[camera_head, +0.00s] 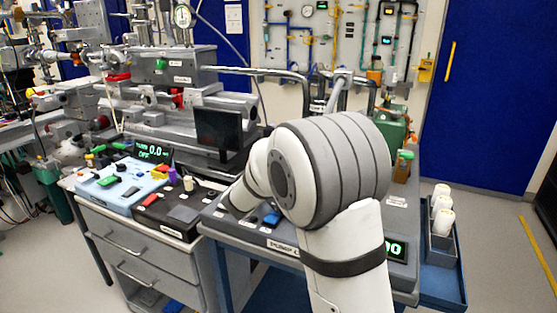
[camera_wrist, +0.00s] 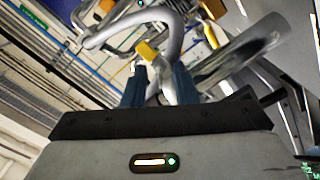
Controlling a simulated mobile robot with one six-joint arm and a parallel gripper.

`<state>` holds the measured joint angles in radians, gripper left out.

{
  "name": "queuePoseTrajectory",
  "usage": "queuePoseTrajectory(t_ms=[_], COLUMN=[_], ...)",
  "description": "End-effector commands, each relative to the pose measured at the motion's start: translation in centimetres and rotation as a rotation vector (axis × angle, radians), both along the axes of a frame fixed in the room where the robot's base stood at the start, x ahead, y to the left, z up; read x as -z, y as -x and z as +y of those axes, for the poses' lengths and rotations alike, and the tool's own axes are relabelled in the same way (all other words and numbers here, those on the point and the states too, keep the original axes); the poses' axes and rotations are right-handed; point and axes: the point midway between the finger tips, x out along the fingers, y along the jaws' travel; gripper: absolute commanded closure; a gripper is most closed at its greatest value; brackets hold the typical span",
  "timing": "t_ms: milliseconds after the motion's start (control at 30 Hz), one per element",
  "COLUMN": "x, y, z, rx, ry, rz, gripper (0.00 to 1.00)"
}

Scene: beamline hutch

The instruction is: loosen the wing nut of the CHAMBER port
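In the wrist view my gripper (camera_wrist: 158,82) shows two dark blue fingers, apart, with a gap between them. A grey metal tube shows through the gap; I cannot tell whether the fingers touch it. A small yellow piece (camera_wrist: 147,51) sits just beyond the fingertips, beside a bent silver pipe (camera_wrist: 125,24). It may be the wing nut, but no label is readable there. In the head view my arm hides my gripper and whatever is in front of it. Bent metal pipes (camera_head: 341,84) show just behind the arm. The CHAMBER port cannot be picked out for certain.
A grey drawer cabinet (camera_head: 140,248) with a light blue control box (camera_head: 118,188) stands left of my arm. A blue cart (camera_head: 440,275) with white bottles (camera_head: 443,215) is at right. A green tank (camera_head: 393,135) stands behind the arm. Floor at far right is clear.

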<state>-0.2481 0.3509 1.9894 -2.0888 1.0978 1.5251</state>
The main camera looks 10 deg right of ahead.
Motion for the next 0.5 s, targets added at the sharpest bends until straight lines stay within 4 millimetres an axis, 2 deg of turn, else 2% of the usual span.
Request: queuePoseTrajectory(t_ms=[300, 500], x=[-0.03, -0.02], y=[-0.35, -0.33], z=[-0.22, -0.2], rx=[-0.001, -0.001], ry=[0.0, 0.0], rz=[0.0, 0.0], gripper=[0.75, 0.9])
